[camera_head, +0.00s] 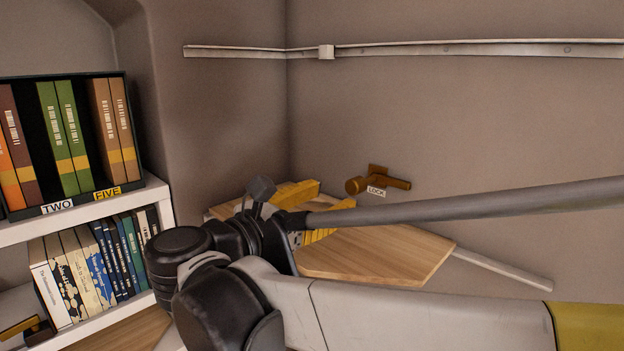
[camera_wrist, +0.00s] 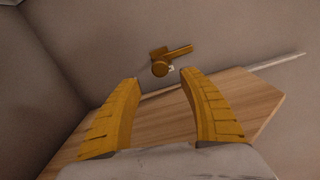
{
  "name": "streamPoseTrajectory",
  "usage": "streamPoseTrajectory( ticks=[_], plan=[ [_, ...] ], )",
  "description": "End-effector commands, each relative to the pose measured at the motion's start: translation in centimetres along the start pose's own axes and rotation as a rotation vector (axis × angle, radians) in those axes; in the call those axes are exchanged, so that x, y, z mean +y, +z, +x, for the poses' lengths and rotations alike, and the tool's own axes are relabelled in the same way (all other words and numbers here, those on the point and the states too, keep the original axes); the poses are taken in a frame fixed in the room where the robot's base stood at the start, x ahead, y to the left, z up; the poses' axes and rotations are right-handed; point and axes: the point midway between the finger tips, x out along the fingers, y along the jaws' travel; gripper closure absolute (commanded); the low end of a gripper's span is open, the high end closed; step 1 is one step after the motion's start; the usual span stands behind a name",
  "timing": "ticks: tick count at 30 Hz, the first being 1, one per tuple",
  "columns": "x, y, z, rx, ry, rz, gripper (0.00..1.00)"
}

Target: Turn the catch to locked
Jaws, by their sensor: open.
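My gripper (camera_head: 318,211) has yellow ribbed fingers and hangs over the wooden shelf, left of the catch. In the wrist view my gripper (camera_wrist: 158,76) is open, with nothing between its fingers and apart from the catch.
A wooden corner shelf (camera_head: 385,255) lies below the catch, with a pale bracket bar (camera_head: 505,270) at its right. A bookcase (camera_head: 155,200) with books stands at the left. A metal rail (camera_head: 450,48) runs high on the wall. The wall around the catch is bare.

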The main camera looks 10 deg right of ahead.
Motion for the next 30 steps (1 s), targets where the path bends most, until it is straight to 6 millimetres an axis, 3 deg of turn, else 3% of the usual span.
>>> streamPoseTrajectory(
  ticks=[6,12,24,29,30],
  plan=[
    [-0.1,0.2,4.6,0.0,-0.004,0.0,0.5],
    [0.0,0.1,7.3,0.0,-0.002,0.001,0.5],
    [0.0,0.0,8.1,0.001,0.0,0.001,0.51],
    [0.0,0.0,8.1,0.001,0.0,0.001,1.0],
    [0.0,0.0,8.1,0.001,0.0,0.001,1.0]
  ],
)
